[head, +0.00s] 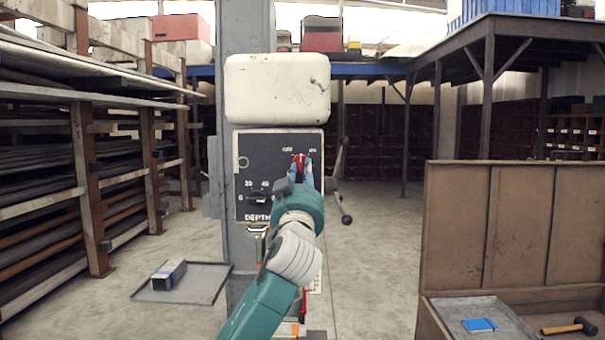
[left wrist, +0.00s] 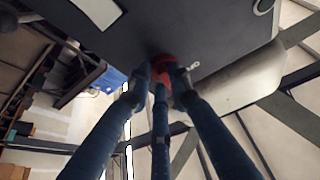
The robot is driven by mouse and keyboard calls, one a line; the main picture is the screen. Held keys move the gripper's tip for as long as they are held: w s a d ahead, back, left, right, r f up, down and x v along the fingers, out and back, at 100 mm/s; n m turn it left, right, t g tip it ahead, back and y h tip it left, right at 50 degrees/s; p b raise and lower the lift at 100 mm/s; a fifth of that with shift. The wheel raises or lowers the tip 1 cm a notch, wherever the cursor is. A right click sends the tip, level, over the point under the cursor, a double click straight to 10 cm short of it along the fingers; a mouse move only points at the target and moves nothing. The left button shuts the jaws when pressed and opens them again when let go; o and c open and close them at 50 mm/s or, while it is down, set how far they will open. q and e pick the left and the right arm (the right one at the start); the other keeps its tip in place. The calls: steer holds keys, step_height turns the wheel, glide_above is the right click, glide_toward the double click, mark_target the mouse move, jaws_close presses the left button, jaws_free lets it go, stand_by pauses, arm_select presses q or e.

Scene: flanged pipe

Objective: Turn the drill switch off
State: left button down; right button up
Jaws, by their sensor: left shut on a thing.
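The drill's dark control panel (head: 256,165) faces me on the grey column, with a "DEPTH" scale low on it. The red drill switch (head: 299,158) is at its upper right, below small blurred labels that seem to read OFF and ON. My left gripper (head: 304,171) reaches up to the panel from below, its blue fingers shut on the switch. In the left wrist view the fingers close around the red switch (left wrist: 163,66) against the dark panel. The fingers partly hide the switch, so I cannot tell which label it points to. My right gripper is not in view.
A white drill housing (head: 277,89) sits above the panel. A lever with ball ends (head: 341,180) stands just right of it. A grey tray (head: 205,284) with a box is at lower left. A brown workbench (head: 515,225) with a hammer (head: 570,327) is at right.

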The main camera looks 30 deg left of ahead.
arm_select(q)
steer(key=shift+s+r, duration=0.15)
steer(key=shift+r, duration=0.2)
steer(key=shift+n+b, duration=0.6)
steer(key=shift+w+d+r+n+g+y+b, duration=0.15)
steer(key=shift+n+g+y+b, duration=0.85)
steer(key=shift+n, duration=1.1)
steer(key=shift+d+r+n+g+y+b, duration=0.1)
steer(key=shift+n+g+y+b, duration=0.55)
steer(key=shift+n+b, duration=1.1)
steer(key=shift+w+d+r+n+g+y+b, duration=0.15)
steer(key=shift+n+g+y+b, duration=0.7)
steer(key=shift+n, duration=1.9)
